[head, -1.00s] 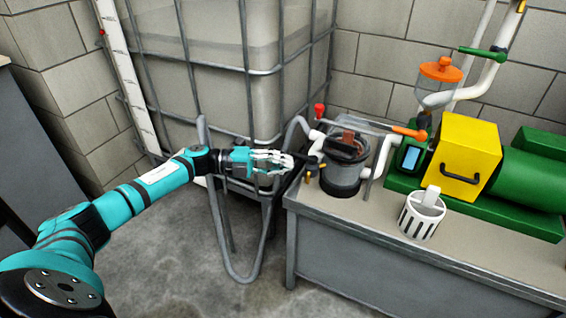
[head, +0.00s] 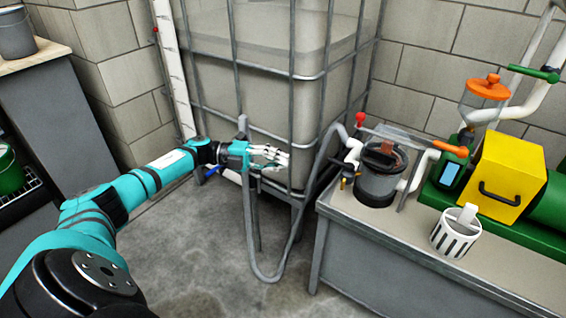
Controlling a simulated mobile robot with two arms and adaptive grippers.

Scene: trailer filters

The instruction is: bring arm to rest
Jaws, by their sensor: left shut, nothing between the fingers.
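My left arm reaches in from the lower left in the head view, stretched forward over the floor. Its left gripper (head: 270,157) is shut and empty. It shows in front of the caged tank, to the left of the bench, and no object is in its fingers. Whether it touches the hose or cage near it I cannot tell. My right gripper is not in view.
The caged tank (head: 270,95) stands behind the gripper, with a grey hose (head: 251,225) looping below. The bench (head: 400,255) at right carries a filter pot (head: 378,185), a white slotted basket (head: 455,235) and a yellow box (head: 505,175). Floor (head: 205,265) is clear.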

